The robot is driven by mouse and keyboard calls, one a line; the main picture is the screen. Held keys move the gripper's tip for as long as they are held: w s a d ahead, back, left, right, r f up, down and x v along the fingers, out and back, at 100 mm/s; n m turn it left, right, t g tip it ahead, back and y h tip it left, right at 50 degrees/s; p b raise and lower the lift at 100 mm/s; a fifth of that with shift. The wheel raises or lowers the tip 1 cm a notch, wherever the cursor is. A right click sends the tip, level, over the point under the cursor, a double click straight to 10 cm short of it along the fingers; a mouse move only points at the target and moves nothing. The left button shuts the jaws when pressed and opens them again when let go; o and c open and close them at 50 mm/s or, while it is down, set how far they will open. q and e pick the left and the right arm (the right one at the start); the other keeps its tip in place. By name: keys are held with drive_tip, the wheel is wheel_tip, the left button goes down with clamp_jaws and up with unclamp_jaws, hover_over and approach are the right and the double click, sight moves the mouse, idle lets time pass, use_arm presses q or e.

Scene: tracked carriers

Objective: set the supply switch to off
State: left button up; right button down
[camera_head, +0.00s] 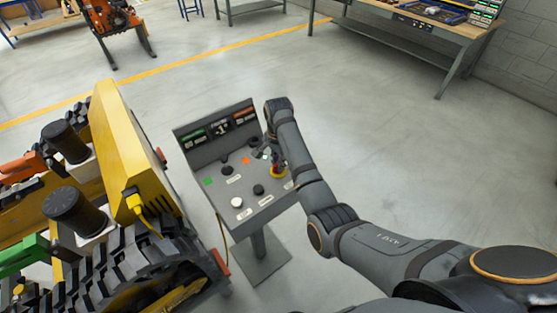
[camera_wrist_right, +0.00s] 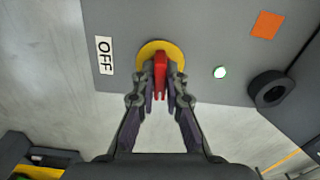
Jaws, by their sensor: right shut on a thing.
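The supply switch is a red handle (camera_wrist_right: 160,72) on a round yellow plate (camera_wrist_right: 147,48); it also shows in the head view as the red and yellow switch (camera_head: 278,171) on the right part of the panel. In the wrist view the handle stands upright in the picture, and a white OFF label (camera_wrist_right: 105,56) is to its left. My right gripper (camera_wrist_right: 161,80) is shut on the red handle, with one finger on each side. It also shows in the head view (camera_head: 275,160), partly hidden by my arm. My left gripper is not in view.
The grey console (camera_head: 222,172) stands on a post and carries several buttons, knobs and labels. A black ring-shaped knob (camera_wrist_right: 271,91) and a small pale lamp (camera_wrist_right: 220,72) are right of the switch. A yellow tracked carrier (camera_head: 125,150) stands close on the left. Open floor lies behind.

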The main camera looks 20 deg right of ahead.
drive_tip(key=n+p, duration=0.1)
drive_tip(key=p, duration=0.1)
drive_tip(key=n+p, duration=0.4)
drive_tip(key=shift+r, duration=0.35)
drive_tip(key=shift+n+p, duration=1)
drive_tip(key=shift+n, duration=0.1)
drive_tip(key=n+p, duration=0.2)
drive_tip(key=n, duration=0.2)
drive_tip(key=shift+f+p, duration=0.15)
drive_tip(key=shift+p, duration=0.25)
drive_tip(key=shift+f+n+p, duration=0.1)
drive_tip(key=shift+n+p, duration=0.75)
drive_tip(key=shift+n, duration=1.65)
drive_tip(key=c, duration=1.4)
unclamp_jaws()
